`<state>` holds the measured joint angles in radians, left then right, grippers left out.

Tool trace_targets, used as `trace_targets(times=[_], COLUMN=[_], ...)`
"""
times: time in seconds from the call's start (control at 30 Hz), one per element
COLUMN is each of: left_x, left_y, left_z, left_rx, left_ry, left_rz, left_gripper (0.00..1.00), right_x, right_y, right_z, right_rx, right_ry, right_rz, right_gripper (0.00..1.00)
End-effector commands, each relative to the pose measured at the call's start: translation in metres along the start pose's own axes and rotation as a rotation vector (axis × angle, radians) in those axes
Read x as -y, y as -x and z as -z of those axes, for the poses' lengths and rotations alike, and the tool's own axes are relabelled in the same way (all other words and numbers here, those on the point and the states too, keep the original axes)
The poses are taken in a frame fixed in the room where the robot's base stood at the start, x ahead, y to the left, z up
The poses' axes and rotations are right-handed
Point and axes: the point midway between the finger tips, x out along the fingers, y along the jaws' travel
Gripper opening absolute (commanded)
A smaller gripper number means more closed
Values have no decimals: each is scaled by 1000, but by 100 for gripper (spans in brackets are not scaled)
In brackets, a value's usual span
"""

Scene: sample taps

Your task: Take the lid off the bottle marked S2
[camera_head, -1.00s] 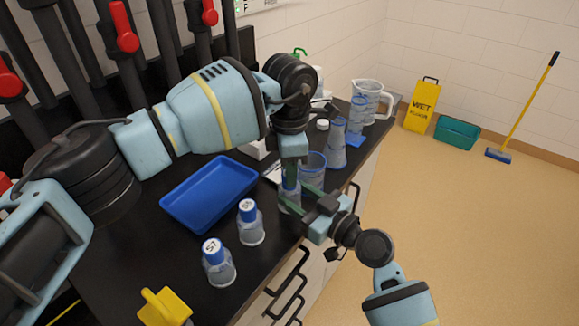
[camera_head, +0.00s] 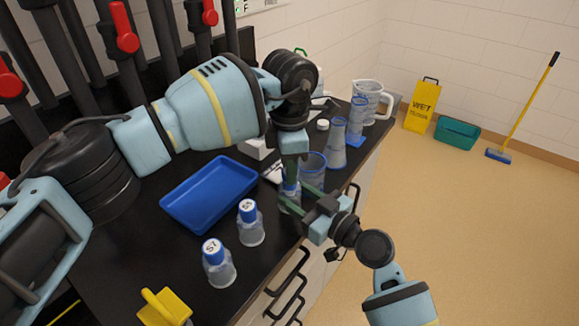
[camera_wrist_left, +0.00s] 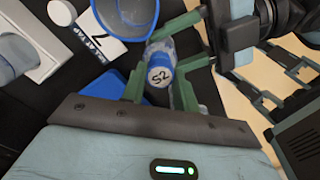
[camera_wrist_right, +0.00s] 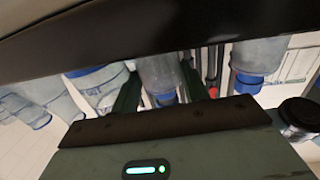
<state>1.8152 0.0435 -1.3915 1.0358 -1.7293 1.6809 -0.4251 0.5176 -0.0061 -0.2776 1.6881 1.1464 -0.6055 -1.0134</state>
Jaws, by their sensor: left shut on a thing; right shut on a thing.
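The bottle marked S2 (camera_head: 289,201) stands near the front edge of the black counter, partly hidden by my grippers. Its blue lid (camera_wrist_left: 159,77), with a white top reading S2, sits between the fingers of my left gripper (camera_wrist_left: 163,82), which is shut on it from above. My right gripper (camera_wrist_right: 160,85) is shut around the clear body of the bottle (camera_wrist_right: 156,70), from the front side of the counter. The lid shows at the bottle's mouth in the right wrist view (camera_wrist_right: 166,99). I cannot tell whether it has come loose.
A bottle marked S1 (camera_head: 219,268) and another blue-lidded bottle (camera_head: 250,227) stand nearby. A blue tray (camera_head: 209,192) lies behind them. A beaker (camera_head: 313,168), a flask (camera_head: 337,145) and a jug (camera_head: 372,100) stand beyond. A yellow object (camera_head: 164,308) is at the near edge.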

Motion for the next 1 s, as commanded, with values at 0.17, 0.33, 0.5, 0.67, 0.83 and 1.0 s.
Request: trace_targets(times=[0.17,0.33,0.5,0.67,0.83,1.0], left_x=[0,0,0,0,0,0], left_y=[6,11,15,15,16,28], left_z=[0,0,0,0,0,0], left_rx=[1,1,1,1,1,1], left_ry=[0,0,0,0,0,0], left_rz=[-1,-1,0,1,0,-2], left_gripper=[2,2,2,2,2,2], right_x=[0,0,0,0,0,0], right_y=[0,0,0,0,0,0], right_z=[0,0,0,0,0,0], right_rx=[0,0,0,0,0,0], right_ry=[0,0,0,0,0,0], right_rz=[0,0,0,0,0,0], right_gripper=[0,0,0,0,0,0])
